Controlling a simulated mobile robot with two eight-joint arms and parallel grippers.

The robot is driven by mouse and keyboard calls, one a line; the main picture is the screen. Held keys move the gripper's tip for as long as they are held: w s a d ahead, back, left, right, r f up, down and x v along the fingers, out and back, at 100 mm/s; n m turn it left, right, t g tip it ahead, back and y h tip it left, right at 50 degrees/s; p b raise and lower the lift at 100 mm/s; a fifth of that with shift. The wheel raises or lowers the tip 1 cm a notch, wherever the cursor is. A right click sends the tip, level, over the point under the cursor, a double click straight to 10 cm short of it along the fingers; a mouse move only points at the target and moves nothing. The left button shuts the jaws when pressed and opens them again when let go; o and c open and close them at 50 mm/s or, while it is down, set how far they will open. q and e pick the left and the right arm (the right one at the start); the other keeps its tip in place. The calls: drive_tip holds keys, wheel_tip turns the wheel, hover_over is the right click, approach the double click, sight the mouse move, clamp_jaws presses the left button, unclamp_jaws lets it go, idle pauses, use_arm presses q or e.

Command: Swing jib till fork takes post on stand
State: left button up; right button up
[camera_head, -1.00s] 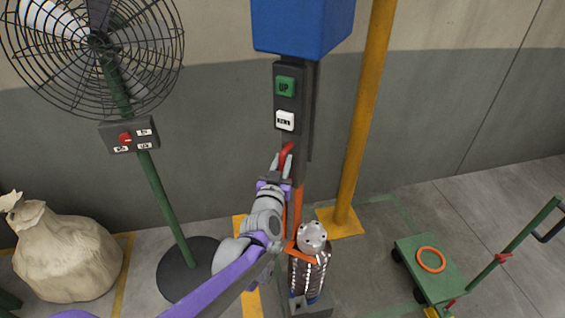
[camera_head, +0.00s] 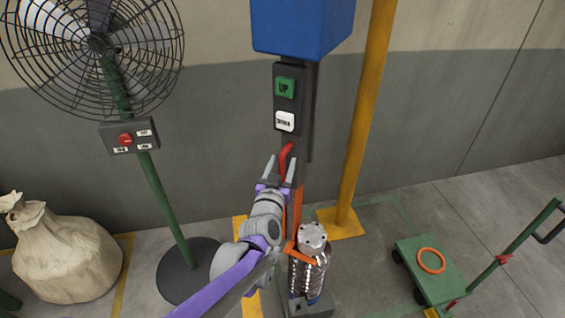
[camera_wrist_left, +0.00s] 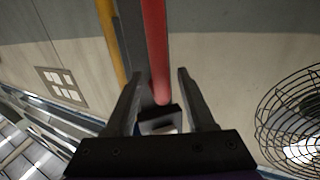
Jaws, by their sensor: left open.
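The jib hangs as a dark column with a blue housing (camera_head: 302,25) above and a red handle (camera_head: 285,155) low on its front. An orange bar, perhaps the fork (camera_head: 293,247), runs down from it and reaches a silver cylinder with a holed top (camera_head: 313,236). The cylinder stands on a dark base (camera_head: 312,308); I cannot tell whether the fork sits around it or beside it. My left gripper (camera_head: 280,163) is open, with the red handle between its spread fingers. The red bar also shows between the fingers in the left wrist view (camera_wrist_left: 156,45). My right gripper is not in view.
A button box (camera_head: 288,98) with UP and a white button is on the column. A yellow pole (camera_head: 364,110) stands close right. A caged fan (camera_head: 95,42) and a sack (camera_head: 68,258) are left. A green cart (camera_head: 430,275) with an orange ring is right.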

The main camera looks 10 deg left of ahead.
use_arm(q)
drive_tip(key=s, duration=1)
drive_tip(key=s+a+f+g+p, duration=0.2)
drive_tip(key=s+g, duration=0.2)
drive_tip(key=s, duration=0.4)
drive_tip(key=s+a+f+g+p, duration=0.2)
drive_tip(key=s+f+g+p, duration=0.1)
drive_tip(key=s, duration=0.5)
drive_tip(key=s+a+f+g+p, duration=0.2)
drive_tip(key=s+g, duration=0.3)
drive_tip(key=s, duration=0.2)
drive_tip(key=shift+s+f+g+p, duration=0.15)
drive_tip(key=shift+s+g+p, duration=0.15)
drive_tip(key=shift+s+p, duration=0.1)
